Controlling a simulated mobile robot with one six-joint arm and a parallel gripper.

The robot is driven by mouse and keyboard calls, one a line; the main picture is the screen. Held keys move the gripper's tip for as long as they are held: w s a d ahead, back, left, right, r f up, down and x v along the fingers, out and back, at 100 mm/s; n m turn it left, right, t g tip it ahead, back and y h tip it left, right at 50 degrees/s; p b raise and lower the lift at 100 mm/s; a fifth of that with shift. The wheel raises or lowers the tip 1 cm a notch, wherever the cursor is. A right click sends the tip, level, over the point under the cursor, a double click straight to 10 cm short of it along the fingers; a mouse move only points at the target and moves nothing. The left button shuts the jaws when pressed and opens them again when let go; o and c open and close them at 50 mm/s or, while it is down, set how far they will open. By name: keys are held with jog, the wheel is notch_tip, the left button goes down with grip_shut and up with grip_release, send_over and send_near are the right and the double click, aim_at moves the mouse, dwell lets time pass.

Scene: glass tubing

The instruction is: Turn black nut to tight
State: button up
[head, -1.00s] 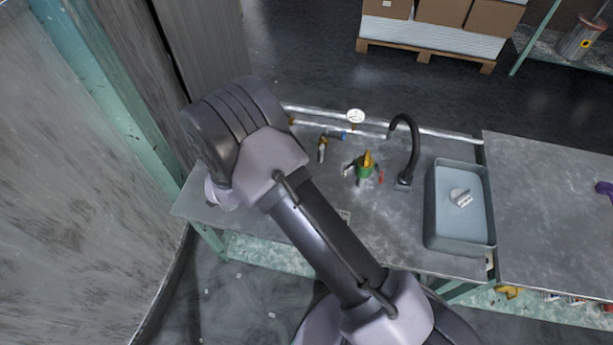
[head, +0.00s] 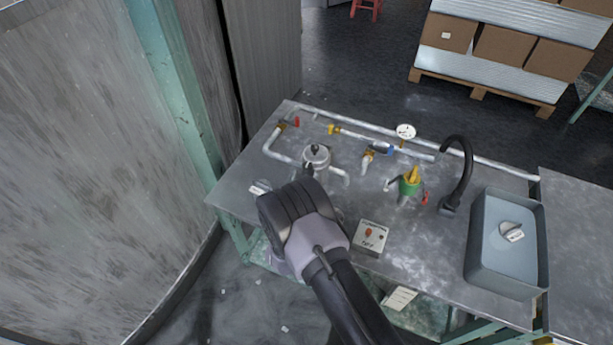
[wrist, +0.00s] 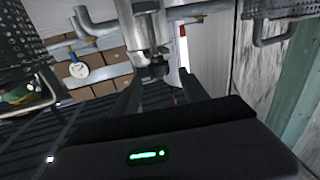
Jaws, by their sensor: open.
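In the wrist view, a small black part that looks like the black nut (wrist: 156,71) sits at the end of a metal fitting (wrist: 150,30). My gripper (wrist: 160,80) is open, with one dark finger to each side of this part. I cannot tell whether either finger touches it. In the head view, my arm's wrist hides the gripper and the nut. A round metal vessel (head: 316,155) on the pipework stands just beyond my arm there.
The metal bench (head: 420,245) carries pipes (head: 350,132), a gauge (head: 405,131), a green valve (head: 409,187), a black curved tap (head: 467,170) and a switch box (head: 370,238). A grey basin (head: 507,245) is at right. A wall (head: 90,150) rises at left.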

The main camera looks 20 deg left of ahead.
aim_at(306, 169)
jog(key=shift+w+a+b, duration=0.15)
jog(key=shift+w+b, duration=0.05)
jog(key=shift+w, duration=0.6)
jog(key=shift+w+a+b, duration=0.1)
jog(key=shift+w+b, duration=0.05)
jog(key=shift+w, duration=0.6)
grip_shut()
